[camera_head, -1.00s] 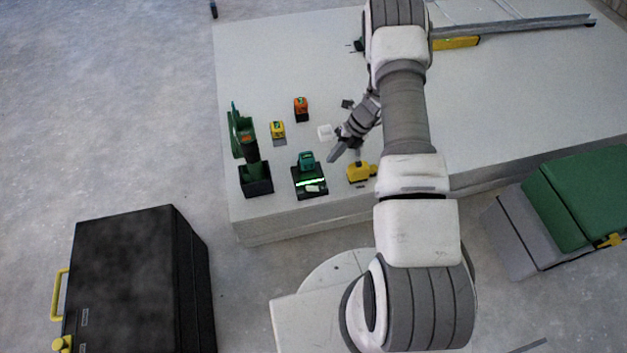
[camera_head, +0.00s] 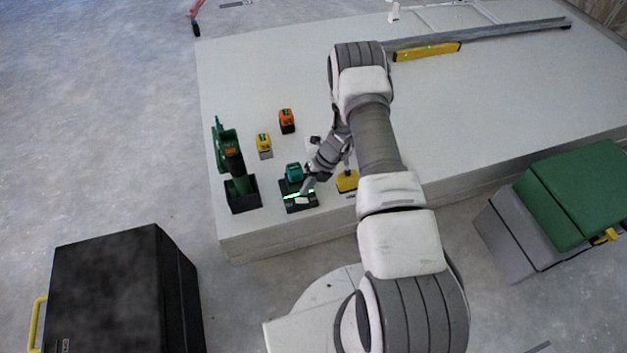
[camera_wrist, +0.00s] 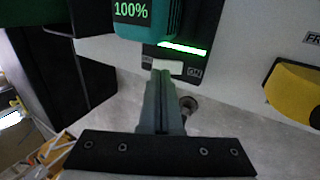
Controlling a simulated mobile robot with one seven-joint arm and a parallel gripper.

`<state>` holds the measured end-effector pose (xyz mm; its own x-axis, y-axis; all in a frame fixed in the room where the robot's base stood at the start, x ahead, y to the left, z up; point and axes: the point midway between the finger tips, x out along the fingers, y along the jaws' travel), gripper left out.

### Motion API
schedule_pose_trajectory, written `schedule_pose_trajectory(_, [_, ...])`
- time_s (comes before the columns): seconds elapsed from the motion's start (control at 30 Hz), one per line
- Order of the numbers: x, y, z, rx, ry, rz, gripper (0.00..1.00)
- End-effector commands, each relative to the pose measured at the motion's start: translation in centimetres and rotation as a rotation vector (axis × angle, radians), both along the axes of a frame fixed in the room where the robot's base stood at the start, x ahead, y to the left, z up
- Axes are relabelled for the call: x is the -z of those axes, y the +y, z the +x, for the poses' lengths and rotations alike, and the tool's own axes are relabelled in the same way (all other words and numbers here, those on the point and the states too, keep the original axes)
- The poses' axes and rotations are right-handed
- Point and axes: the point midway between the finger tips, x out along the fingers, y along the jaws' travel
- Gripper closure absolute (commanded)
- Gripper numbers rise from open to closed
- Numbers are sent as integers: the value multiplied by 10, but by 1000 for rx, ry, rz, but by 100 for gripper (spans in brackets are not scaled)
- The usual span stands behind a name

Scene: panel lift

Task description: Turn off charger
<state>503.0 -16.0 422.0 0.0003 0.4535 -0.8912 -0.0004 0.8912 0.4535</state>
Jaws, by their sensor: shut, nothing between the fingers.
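The charger (camera_head: 298,206) is a black box near the front edge of the white platform. A teal battery (camera_head: 294,172) sits in it, and a green light strip (camera_wrist: 183,49) glows on its face. In the wrist view the battery (camera_wrist: 148,18) reads "100%". A white rocker switch (camera_wrist: 167,67) lies below the strip, with "ON" marked at its right; the left label is not readable. My gripper (camera_wrist: 163,78) is shut and empty, its tips at the switch's lower edge. Contact cannot be told. In the head view my gripper (camera_head: 306,191) is over the charger's right side.
A green tool (camera_head: 230,150) stands in a black holder to the left. Yellow (camera_head: 264,145) and orange (camera_head: 287,120) batteries stand behind. A yellow object (camera_head: 347,181) is close on the right. A black case (camera_head: 110,290) stands on the floor.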

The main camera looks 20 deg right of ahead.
Motion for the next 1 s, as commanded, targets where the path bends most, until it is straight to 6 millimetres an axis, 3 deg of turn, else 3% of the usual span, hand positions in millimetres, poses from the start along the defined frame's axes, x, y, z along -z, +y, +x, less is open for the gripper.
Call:
schedule_pose_trajectory(0.03, [11,4,0,0,1,1,100])
schedule_pose_trajectory(0.23, [24,12,0,1,0,1,100])
schedule_pose_trajectory(0.67, [25,14,0,0,-1,-2,100])
schedule_pose_trajectory(1.0, [33,21,0,0,2,-113,100])
